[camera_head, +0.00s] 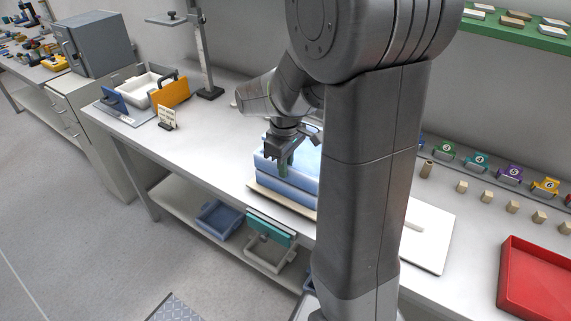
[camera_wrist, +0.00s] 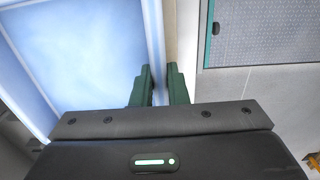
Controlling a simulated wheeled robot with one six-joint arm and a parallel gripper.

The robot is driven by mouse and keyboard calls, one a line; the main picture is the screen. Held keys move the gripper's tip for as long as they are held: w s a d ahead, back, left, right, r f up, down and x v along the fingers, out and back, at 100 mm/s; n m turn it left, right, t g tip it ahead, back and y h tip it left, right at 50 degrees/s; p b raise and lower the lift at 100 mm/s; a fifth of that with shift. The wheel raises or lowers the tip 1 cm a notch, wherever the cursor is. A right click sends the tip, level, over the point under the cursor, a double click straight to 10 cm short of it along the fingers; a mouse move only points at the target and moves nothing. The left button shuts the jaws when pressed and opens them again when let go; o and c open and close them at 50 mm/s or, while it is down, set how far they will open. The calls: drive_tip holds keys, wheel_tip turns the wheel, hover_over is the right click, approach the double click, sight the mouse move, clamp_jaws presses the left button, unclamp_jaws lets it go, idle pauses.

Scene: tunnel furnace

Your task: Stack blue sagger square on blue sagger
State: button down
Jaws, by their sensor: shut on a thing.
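Two blue saggers stand one above the other on the bench. The upper blue sagger (camera_head: 309,172) sits on or just above the lower blue sagger (camera_head: 283,192); a gap cannot be told. Their visible near sides look roughly in line, but my arm hides their right part. My gripper (camera_head: 285,165) points down at the upper sagger's near wall. In the wrist view, the fingers of my gripper (camera_wrist: 160,88) are shut on the wall of the upper sagger (camera_wrist: 80,50), one finger inside and one outside. The lower sagger cannot be made out there.
A beige board (camera_head: 257,194) lies under the saggers. A white slab (camera_head: 430,240) and a red tray (camera_head: 540,282) are to the right. Small numbered stands and blocks line the back. A tall stand (camera_head: 207,60) and white tray (camera_head: 150,88) are left. Bare bench lies left of the saggers.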

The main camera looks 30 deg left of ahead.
drive_tip(key=shift+f+b, duration=0.3)
drive_tip(key=shift+f, duration=0.05)
idle(0.3)
drive_tip(key=c, duration=1.3)
unclamp_jaws()
drive_tip(key=shift+c, duration=0.2)
wheel_tip(320, 180, up, 14)
